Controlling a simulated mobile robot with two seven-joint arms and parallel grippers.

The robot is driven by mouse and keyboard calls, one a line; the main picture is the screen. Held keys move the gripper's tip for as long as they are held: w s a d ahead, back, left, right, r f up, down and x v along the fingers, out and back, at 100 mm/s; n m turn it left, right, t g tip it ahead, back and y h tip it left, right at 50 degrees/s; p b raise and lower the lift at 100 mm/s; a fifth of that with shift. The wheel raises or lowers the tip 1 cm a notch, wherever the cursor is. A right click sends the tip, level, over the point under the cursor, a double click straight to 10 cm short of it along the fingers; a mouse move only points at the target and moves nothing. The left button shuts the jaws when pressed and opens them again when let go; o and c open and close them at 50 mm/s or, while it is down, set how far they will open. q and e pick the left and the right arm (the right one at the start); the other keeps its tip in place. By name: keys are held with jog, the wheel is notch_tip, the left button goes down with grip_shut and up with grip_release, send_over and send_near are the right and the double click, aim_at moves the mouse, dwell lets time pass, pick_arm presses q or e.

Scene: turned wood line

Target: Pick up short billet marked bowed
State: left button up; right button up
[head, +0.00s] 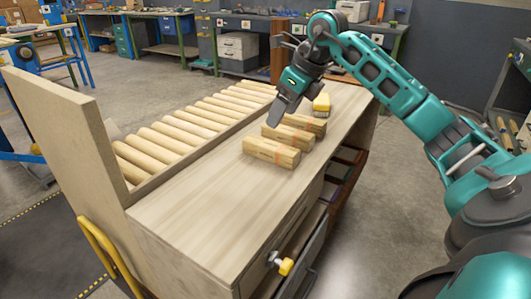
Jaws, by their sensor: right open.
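Three short pale wooden billets lie side by side on the bench top: a front billet (271,152), a middle billet (288,136) and a back billet (304,123). The front one has faint reddish marks on its side. I cannot read which billet is marked bowed. My right gripper (279,114) reaches in from the right and points down at the billets. Its dark fingers are open and overlap the far left ends of the middle and back billets in the picture. I cannot tell whether they touch. My left gripper is out of view.
A wooden bench (190,205) carries a row of long turned cylinders (185,137) along its left side. A tall end board (70,125) rises at left. An open drawer (303,255) juts out at front right. The front bench top is clear.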

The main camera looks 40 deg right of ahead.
aim_at(271, 144)
jog(key=x, duration=0.2)
jog(key=b+x, duration=0.1)
jog(key=x, duration=0.2)
jog(key=d+x, duration=0.1)
jog(key=x, duration=0.1)
jog(key=shift+s+f, duration=0.1)
jog(key=shift+f, duration=0.2)
jog(key=x, duration=0.1)
jog(key=b+x, duration=0.1)
jog(key=x, duration=0.3)
jog(key=shift+d+f, duration=0.15)
jog(key=shift+d, duration=0.2)
jog(key=c, duration=1)
jog(key=shift+c, duration=0.8)
